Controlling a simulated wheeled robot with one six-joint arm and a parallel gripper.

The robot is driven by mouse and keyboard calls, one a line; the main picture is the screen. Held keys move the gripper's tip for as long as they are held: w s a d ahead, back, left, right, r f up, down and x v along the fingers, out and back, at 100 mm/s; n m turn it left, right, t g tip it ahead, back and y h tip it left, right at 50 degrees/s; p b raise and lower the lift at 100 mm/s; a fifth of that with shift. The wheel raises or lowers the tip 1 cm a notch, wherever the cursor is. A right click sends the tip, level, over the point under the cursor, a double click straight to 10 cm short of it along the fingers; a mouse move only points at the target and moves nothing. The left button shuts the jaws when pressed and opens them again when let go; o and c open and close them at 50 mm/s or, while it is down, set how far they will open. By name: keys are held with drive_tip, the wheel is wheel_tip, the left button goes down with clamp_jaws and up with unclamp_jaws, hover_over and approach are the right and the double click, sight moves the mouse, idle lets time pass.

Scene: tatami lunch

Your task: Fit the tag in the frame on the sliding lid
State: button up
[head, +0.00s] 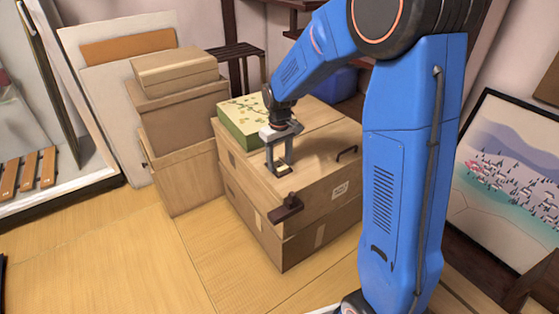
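My gripper (280,166) points down over the top of a large wooden box (320,165). Its two fingers look apart. A small pale yellow piece (284,170), possibly the tag, shows at the fingertips; I cannot tell whether it is gripped or lies on the box top. A small dark brown piece (286,208) sits at the box's front edge, nearer the camera than the gripper. I cannot make out which part is the sliding lid or its frame.
A green patterned box (242,120) lies behind the gripper on the same top. A dark handle-like piece (347,153) is to the right. Stacked cartons (182,130) stand at left. A framed picture (515,180) leans at right. The floor (130,255) at front left is clear.

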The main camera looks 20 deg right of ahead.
sight(279, 165)
drive_tip(key=shift+s+f, duration=0.1)
wheel_tip(279, 165, up, 13)
drive_tip(key=s+d+r+m+t, duration=0.1)
drive_tip(key=s+d+r, duration=0.15)
drive_tip(key=s, duration=0.55)
drive_tip(key=s+d+r+m+t, duration=0.15)
drive_tip(key=s+r, duration=0.25)
drive_tip(key=s, duration=0.4)
drive_tip(key=s+d+f+m+t, duration=0.1)
drive_tip(key=s+d+f+t, duration=0.1)
drive_tip(key=s, duration=1.5)
drive_tip(key=shift+s+d+f, duration=0.15)
drive_tip(key=shift+d+f, duration=0.3)
drive_tip(key=shift+f, duration=0.2)
